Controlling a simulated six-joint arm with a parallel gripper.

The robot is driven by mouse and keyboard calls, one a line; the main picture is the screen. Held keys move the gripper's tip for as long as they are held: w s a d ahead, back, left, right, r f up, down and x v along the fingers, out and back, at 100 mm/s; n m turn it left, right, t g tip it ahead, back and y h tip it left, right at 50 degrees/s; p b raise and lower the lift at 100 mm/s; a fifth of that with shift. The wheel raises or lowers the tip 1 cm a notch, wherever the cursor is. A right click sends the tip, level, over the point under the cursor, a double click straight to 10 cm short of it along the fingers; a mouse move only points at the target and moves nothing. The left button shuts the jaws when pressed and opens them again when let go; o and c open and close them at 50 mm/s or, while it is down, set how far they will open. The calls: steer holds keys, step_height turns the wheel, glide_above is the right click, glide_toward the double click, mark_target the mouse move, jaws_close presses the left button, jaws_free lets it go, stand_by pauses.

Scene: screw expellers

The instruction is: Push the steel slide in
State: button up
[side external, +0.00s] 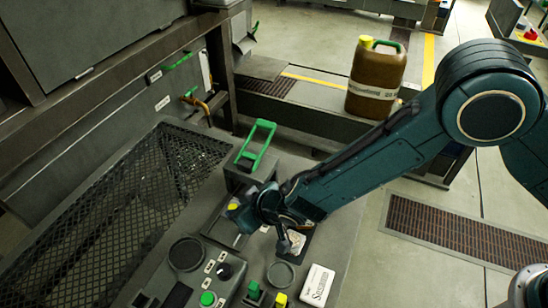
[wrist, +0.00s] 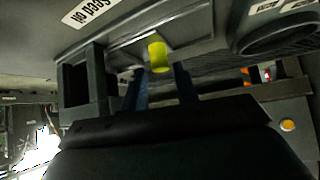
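The steel slide (wrist: 190,35) shows in the wrist view as a flat grey plate in a dark frame, with a yellow knob (wrist: 158,57) on it. In the side external view the yellow knob (side external: 233,206) shows at the left of my gripper (side external: 243,212). In the wrist view the two blue fingers of my gripper (wrist: 161,84) stand apart, with gaps on both sides of the knob. The knob is at or just beyond the fingertips; contact cannot be told. My gripper hides much of the slide in the side external view.
A green handle (side external: 257,146) stands on a grey block behind my gripper. A control panel with a green button (side external: 208,298) and dark knobs lies in front. A mesh-covered trough (side external: 130,205) is at left. A brown jug (side external: 376,78) stands on a ledge behind.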

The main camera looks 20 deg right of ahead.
steer(key=v, duration=1)
steer(key=shift+s+r, duration=0.1)
steer(key=shift+o, duration=1.4)
steer(key=w+a+r+m+g+h, duration=0.2)
steer(key=a+r+m+g+h, duration=0.1)
steer(key=a+r+m+h, duration=0.1)
steer(key=shift+w+a+r+m, duration=0.2)
steer(key=shift+w+a+m, duration=0.25)
steer(key=shift+m, duration=0.55)
steer(key=shift+f, duration=0.15)
steer(key=x, duration=1.3)
steer(key=shift+d+f, duration=0.25)
